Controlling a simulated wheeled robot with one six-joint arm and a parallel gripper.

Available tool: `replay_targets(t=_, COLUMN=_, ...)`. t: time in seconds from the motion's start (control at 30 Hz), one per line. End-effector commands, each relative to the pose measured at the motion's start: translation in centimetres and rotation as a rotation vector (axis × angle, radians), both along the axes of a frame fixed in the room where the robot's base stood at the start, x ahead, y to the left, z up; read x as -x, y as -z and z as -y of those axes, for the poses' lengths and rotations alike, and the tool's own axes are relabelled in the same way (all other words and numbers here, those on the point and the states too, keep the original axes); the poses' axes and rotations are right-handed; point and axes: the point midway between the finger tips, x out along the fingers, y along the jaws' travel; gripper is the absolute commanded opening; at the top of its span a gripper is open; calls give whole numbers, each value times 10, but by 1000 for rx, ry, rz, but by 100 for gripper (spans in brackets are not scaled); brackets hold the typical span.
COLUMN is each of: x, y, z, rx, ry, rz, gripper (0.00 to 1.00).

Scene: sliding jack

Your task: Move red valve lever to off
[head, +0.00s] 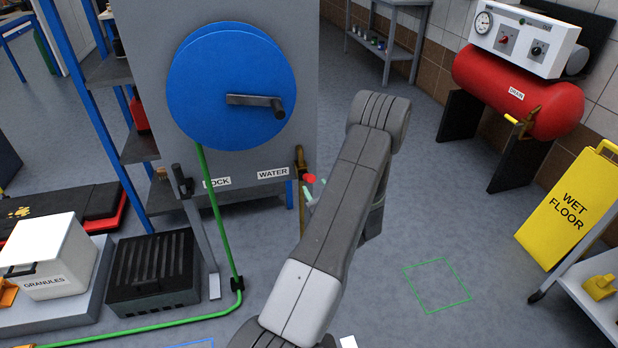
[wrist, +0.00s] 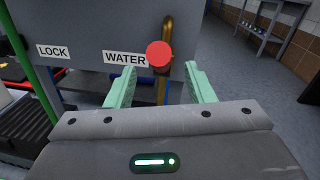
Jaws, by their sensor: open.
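The red valve lever (wrist: 159,57) shows in the wrist view as a round red knob end-on, in front of a brass pipe (wrist: 166,88) beside the WATER label (wrist: 124,58). In the head view the red end (head: 309,178) shows just left of my arm, by the brass pipe (head: 300,165). My gripper (wrist: 160,82) is open, with pale green fingers to the left and right of the knob in the picture. The fingers look apart from the knob. In the head view my arm hides most of the gripper. The lever's shaft and its setting cannot be made out.
A grey panel carries a blue hose reel (head: 231,86) with a crank and a green hose. The LOCK label (head: 217,182) and a dark lever (head: 183,182) are left of WATER. A yellow wet floor sign (head: 568,205) stands right. Floor with a green square (head: 437,285) is clear.

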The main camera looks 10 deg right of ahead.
Motion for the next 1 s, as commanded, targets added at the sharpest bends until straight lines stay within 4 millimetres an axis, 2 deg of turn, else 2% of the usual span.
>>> replay_targets(t=0.1, x=-24, y=0, z=-5, rx=1, ry=-3, rz=1, gripper=49)
replay_targets(t=0.3, x=-52, y=0, z=-8, rx=0, ry=-2, rz=0, gripper=49)
replay_targets(t=0.47, x=-61, y=0, z=-9, rx=0, ry=0, rz=0, gripper=49)
replay_targets(t=0.73, x=-62, y=0, z=-9, rx=-1, ry=0, rz=-1, gripper=49)
replay_targets(t=0.77, x=-62, y=0, z=-9, rx=-1, ry=0, rz=-1, gripper=45)
replay_targets(t=1.0, x=-62, y=0, z=-10, rx=-1, ry=0, rz=-1, gripper=0)
